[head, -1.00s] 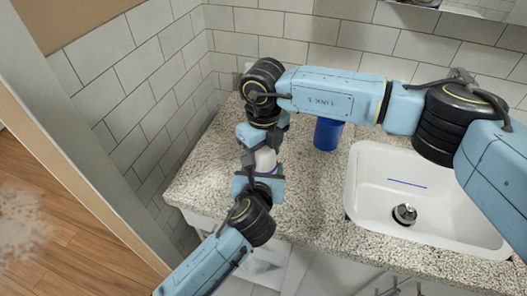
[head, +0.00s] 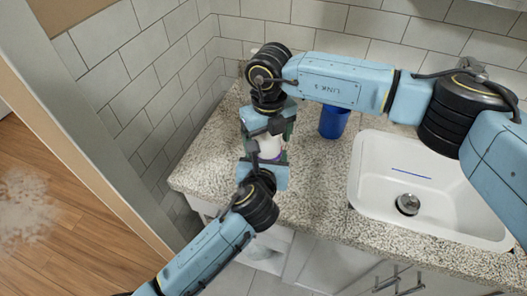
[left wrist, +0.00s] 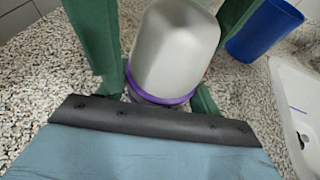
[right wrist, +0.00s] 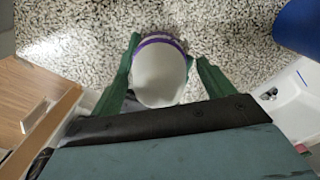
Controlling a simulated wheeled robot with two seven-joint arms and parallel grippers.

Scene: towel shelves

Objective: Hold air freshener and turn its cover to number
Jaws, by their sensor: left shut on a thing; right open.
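The air freshener (head: 270,146) stands between my two grippers above the left part of the counter. It has a pale grey-white cover (left wrist: 178,48) and a purple ring (left wrist: 160,90). My left gripper (head: 266,160) is shut on its lower part from the front. In the left wrist view its green fingers flank the ring. My right gripper (head: 270,135) comes from the back and is open. In the right wrist view its fingers (right wrist: 162,62) stand on both sides of the cover (right wrist: 158,78). I see no number on it, and its base is mostly hidden.
A blue cup (head: 334,122) stands on the speckled counter (head: 318,185), right of the grippers. A white sink (head: 432,180) is set in further right. A tiled wall (head: 110,80) closes off the left and back. Cabinet doors are below the counter.

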